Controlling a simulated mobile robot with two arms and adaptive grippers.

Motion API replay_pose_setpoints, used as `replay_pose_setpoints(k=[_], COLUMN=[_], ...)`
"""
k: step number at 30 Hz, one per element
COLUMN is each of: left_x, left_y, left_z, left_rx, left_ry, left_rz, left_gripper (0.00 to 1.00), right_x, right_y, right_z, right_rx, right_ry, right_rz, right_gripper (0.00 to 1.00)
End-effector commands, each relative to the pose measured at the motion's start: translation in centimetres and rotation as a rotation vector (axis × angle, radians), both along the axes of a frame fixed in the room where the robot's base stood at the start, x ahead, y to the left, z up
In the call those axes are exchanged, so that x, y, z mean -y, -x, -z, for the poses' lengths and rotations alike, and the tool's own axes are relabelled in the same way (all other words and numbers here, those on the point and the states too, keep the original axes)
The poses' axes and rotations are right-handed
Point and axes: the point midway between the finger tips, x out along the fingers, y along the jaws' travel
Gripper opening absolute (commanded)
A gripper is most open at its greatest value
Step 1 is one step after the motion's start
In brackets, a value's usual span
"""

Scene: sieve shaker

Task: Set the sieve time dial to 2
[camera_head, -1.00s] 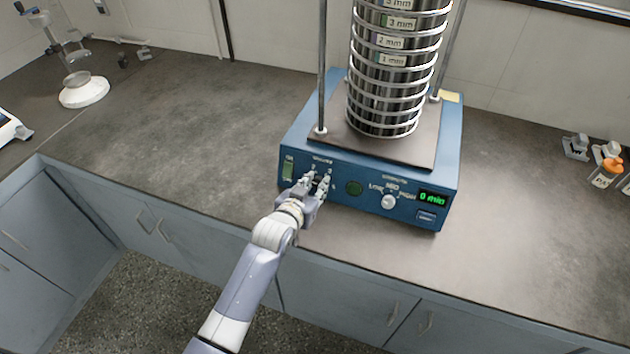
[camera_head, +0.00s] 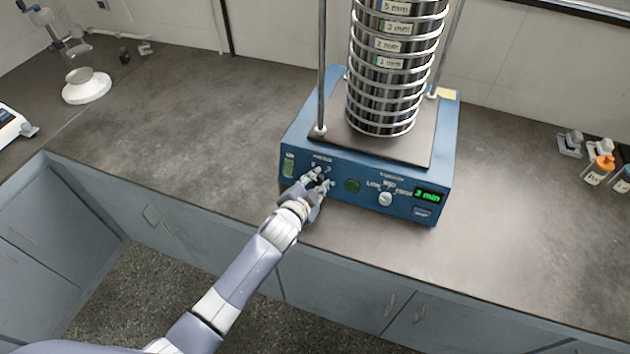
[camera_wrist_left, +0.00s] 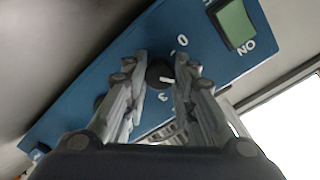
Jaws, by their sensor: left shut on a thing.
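The sieve shaker (camera_head: 300,192) is a blue box on the counter with a tall stack of steel sieves (camera_head: 388,85) on top. Its green display (camera_head: 428,195) reads "2 min". My left gripper (camera_head: 320,180) is at the left part of the front panel, shut on the black time dial (camera_wrist_left: 160,74). In the left wrist view the dial sits between the two fingers (camera_wrist_left: 160,85), with a white pointer mark and panel numbers around it. In the head view the fingers mostly hide the dial. My right gripper is in neither view.
A white speed knob (camera_head: 385,199) and a round green button (camera_head: 352,186) are right of my gripper. A green switch (camera_head: 289,166) is to its left. Bottles (camera_head: 600,168) stand at the far right.

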Motion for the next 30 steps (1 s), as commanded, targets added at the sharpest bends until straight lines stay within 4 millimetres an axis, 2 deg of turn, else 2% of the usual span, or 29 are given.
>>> replay_pose_setpoints(k=[18,19,21,30], left_x=[-0.03,-0.01,-0.02,-0.01], left_y=[-0.01,0.0,0.0,0.01], left_z=[0.05,0.04,0.04,0.02], left_rx=[0.01,0.01,0.01,0.011], left_ry=[-0.04,-0.04,-0.04,-0.038], left_rz=[0.014,0.014,0.014,0.014], left_gripper=[0.01,0.29,0.45,0.46], right_x=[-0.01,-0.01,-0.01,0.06], right_y=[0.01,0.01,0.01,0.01], right_z=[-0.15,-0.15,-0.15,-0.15], right_rx=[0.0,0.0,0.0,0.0], right_ry=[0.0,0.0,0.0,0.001], right_rz=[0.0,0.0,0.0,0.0], right_gripper=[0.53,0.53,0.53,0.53])
